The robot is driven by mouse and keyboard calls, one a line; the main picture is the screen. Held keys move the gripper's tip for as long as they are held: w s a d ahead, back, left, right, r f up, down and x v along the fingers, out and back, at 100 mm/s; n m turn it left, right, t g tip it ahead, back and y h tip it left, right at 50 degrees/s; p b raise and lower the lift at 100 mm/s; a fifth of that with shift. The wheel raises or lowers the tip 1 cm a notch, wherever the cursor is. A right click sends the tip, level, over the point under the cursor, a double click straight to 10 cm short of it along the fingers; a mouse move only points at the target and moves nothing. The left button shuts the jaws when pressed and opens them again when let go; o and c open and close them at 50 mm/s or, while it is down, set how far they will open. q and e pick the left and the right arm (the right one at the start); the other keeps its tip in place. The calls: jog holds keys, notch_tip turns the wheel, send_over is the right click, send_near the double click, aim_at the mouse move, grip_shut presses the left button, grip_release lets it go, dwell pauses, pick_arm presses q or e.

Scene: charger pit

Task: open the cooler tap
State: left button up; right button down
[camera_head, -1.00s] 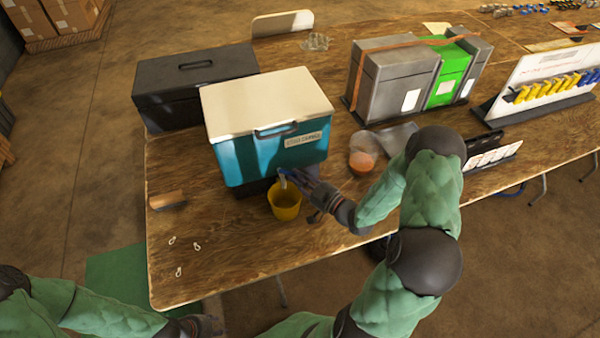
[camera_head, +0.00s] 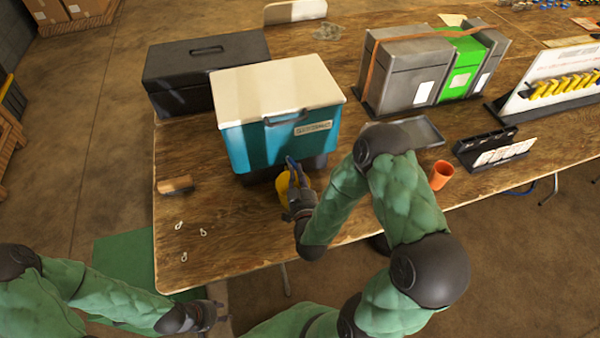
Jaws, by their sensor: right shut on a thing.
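The teal cooler (camera_head: 250,150) with a white lid stands on the wooden table. Its tap is low on the front, at my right gripper's fingertips, and is mostly covered by them. My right gripper (camera_head: 292,170) is shut on the tap, reaching from the front. A yellow cup (camera_head: 284,190) stands below the tap, partly hidden behind my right gripper. My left gripper (camera_head: 212,313) is low at the bottom left, off the table's front edge, away from the cooler. Its fingers are too small to read.
A black toolbox (camera_head: 200,62) stands behind the cooler. An orange cup (camera_head: 441,175), a dark tray (camera_head: 428,131) and a black rack (camera_head: 480,148) are to the right. A brush (camera_head: 175,184) and small clips (camera_head: 203,232) lie at the left. The front-left tabletop is mostly clear.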

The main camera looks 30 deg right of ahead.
jog(key=shift+w+r+m+g+h, duration=0.15)
jog(key=shift+r+m+g+h, duration=0.15)
jog(key=shift+m+h, duration=0.5)
jog(key=c, duration=1.2)
grip_release()
jog(key=shift+f, duration=0.1)
jog(key=shift+o, duration=0.2)
jog(key=shift+a, duration=0.1)
jog(key=shift+f, duration=0.1)
jog(key=shift+s+a, duration=0.3)
jog(key=shift+s, duration=0.25)
jog(key=v, duration=1.1)
jog(key=shift+w, duration=0.1)
